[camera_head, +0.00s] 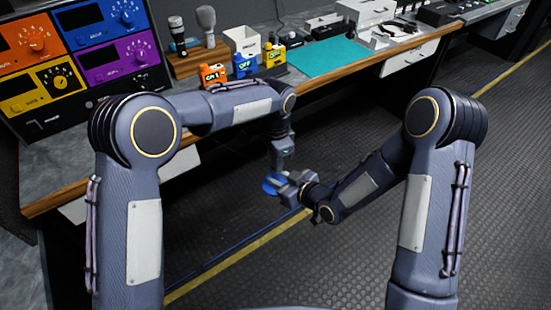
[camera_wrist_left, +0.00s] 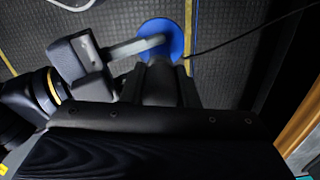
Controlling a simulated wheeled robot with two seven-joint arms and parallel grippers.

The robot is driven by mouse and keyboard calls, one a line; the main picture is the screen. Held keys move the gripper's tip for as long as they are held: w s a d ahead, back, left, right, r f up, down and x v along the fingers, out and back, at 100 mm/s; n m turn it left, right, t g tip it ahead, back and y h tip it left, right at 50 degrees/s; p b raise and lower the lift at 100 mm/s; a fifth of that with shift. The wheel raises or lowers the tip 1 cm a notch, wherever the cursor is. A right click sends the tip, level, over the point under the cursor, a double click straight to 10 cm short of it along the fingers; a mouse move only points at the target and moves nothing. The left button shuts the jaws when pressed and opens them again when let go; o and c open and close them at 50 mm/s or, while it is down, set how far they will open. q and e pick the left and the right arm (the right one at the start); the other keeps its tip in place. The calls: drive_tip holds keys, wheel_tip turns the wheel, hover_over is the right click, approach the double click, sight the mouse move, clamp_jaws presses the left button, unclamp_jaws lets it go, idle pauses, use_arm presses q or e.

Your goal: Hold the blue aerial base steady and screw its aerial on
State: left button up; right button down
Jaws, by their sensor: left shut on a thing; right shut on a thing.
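The blue aerial base (camera_head: 270,188) is a round blue disc held in the air in front of the bench. My right gripper (camera_head: 281,181) is shut on it from the side. In the left wrist view a grey right finger crosses the blue disc (camera_wrist_left: 174,28). My left gripper (camera_head: 281,164) points down just above the base, its fingers shut. In the left wrist view a dark, stubby piece, apparently the aerial (camera_wrist_left: 158,84), sits between its fingers, in line with the disc. The join between aerial and base is hidden, so I cannot tell whether they touch.
The bench holds orange (camera_head: 213,73), blue (camera_head: 245,66) and yellow (camera_head: 273,58) units beside a teal mat (camera_head: 318,58). Coloured panels (camera_head: 100,40) stand at the left. Both grippers are beyond the bench's wooden front edge, over open floor. A thin dark line (camera_wrist_left: 235,36) runs rightward in the wrist view.

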use_arm(q)
drive_tip(key=m, duration=0.5)
drive_tip(key=shift+m, duration=0.4)
drive_tip(key=m, duration=1.8)
drive_tip(key=shift+m, duration=0.4)
drive_tip(key=m, duration=0.4)
drive_tip(key=shift+f, duration=0.1)
drive_tip(key=m, duration=0.3)
